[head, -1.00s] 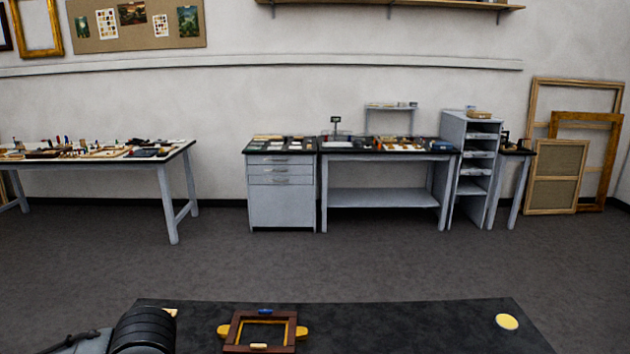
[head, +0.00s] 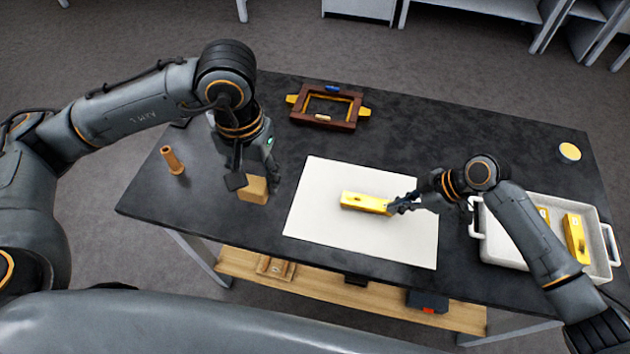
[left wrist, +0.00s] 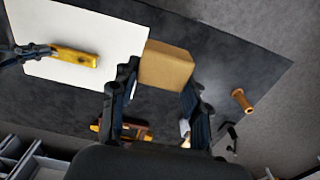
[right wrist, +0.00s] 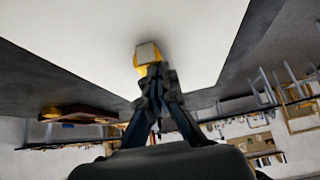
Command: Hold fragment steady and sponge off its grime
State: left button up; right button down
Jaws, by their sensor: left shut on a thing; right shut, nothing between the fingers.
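The gilt fragment (head: 364,202), a short yellow bar, lies on a white sheet (head: 318,228). It also shows in the left wrist view (left wrist: 75,56) and, foreshortened, in the right wrist view (right wrist: 150,62). My right gripper (head: 392,208) is shut and empty, its fingertips at the fragment's right end, seemingly touching it. My left gripper (head: 257,172) is shut on the tan block-shaped sponge (head: 252,192), left of the sheet. The sponge also shows in the left wrist view (left wrist: 166,66). I cannot tell whether it touches the table. Grime is too small to make out.
A white tray (head: 484,250) with yellow pieces stands at the right, under my right arm. A dark wooden frame (head: 325,122) lies at the back. A round yellow item (head: 570,152) lies far right.

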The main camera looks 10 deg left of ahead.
pick_arm(q)
send_near(364, 196)
jog(key=a+r, duration=0.1)
jog(key=a, duration=0.4)
pick_arm(e)
jog(key=shift+s+d+f, duration=0.1)
jog(key=shift+f, duration=0.15)
pick_arm(q)
jog(key=shift+d+f, duration=0.15)
jog(key=shift+f, duration=3.5)
jog(key=shift+d+f, duration=0.25)
jog(key=shift+d, duration=2.05)
jog(key=shift+a, duration=2.4)
notch_tip(364, 196, up, 8)
jog(key=shift+d, duration=0.1)
pick_arm(e)
jog(key=shift+w+r, duration=0.2)
jog(key=shift+r, duration=1.05)
pick_arm(q)
jog(key=shift+w, duration=0.1)
pick_arm(e)
jog(key=shift+r, duration=1.95)
